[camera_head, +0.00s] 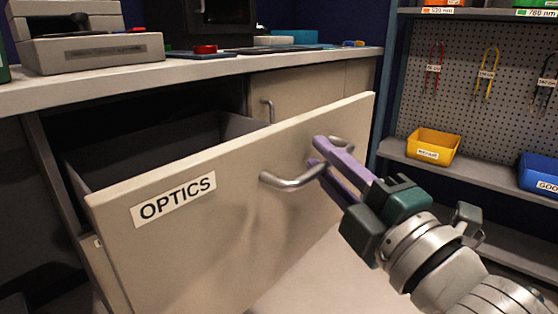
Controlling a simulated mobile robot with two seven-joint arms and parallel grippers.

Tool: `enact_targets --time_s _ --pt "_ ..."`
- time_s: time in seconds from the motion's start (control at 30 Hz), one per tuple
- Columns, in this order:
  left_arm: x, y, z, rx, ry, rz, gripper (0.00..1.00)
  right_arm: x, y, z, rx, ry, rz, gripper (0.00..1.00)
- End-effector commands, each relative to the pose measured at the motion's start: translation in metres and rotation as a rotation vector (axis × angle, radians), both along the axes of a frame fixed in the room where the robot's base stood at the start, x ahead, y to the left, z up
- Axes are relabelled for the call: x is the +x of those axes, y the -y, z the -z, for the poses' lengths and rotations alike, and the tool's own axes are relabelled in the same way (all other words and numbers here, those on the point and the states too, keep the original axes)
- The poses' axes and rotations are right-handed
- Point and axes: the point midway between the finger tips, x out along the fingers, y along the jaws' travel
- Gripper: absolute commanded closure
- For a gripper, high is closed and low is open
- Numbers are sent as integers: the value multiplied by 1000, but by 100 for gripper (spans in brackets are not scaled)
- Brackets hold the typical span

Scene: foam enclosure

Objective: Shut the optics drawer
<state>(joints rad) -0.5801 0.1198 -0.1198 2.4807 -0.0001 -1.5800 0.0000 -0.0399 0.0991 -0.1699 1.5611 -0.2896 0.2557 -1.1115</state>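The optics drawer (235,215) stands pulled well out of the bench, with a dark, empty-looking interior (150,145). Its beige front carries a white OPTICS label (173,201) and a curved metal handle (290,183). My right gripper (316,151) reaches in from the lower right, its purple fingers at the middle of the handle. The handle bar passes between the two fingers, which appear shut on it and partly hide it. The drawer's inner floor is mostly hidden by its front. My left gripper is not in view.
The benchtop (200,70) above the drawer holds a grey device (95,50) and small items. A beige cabinet with its own handle (267,110) is behind the drawer. At right, shelving holds a yellow bin (433,144) and a blue bin (540,172).

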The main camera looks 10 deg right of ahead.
Motion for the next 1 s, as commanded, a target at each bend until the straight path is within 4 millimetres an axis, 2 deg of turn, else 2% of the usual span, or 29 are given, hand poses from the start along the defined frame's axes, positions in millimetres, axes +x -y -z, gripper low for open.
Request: enact_targets --time_s 0.03,0.2,0.23,1.0 --pt "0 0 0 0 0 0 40 0 0 0 0 0 0 80" --pt "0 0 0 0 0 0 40 0 0 0 0 0 0 99" --pt "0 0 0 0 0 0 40 0 0 0 0 0 0 100" --pt "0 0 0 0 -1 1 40 0 0 0 0 0 0 100"
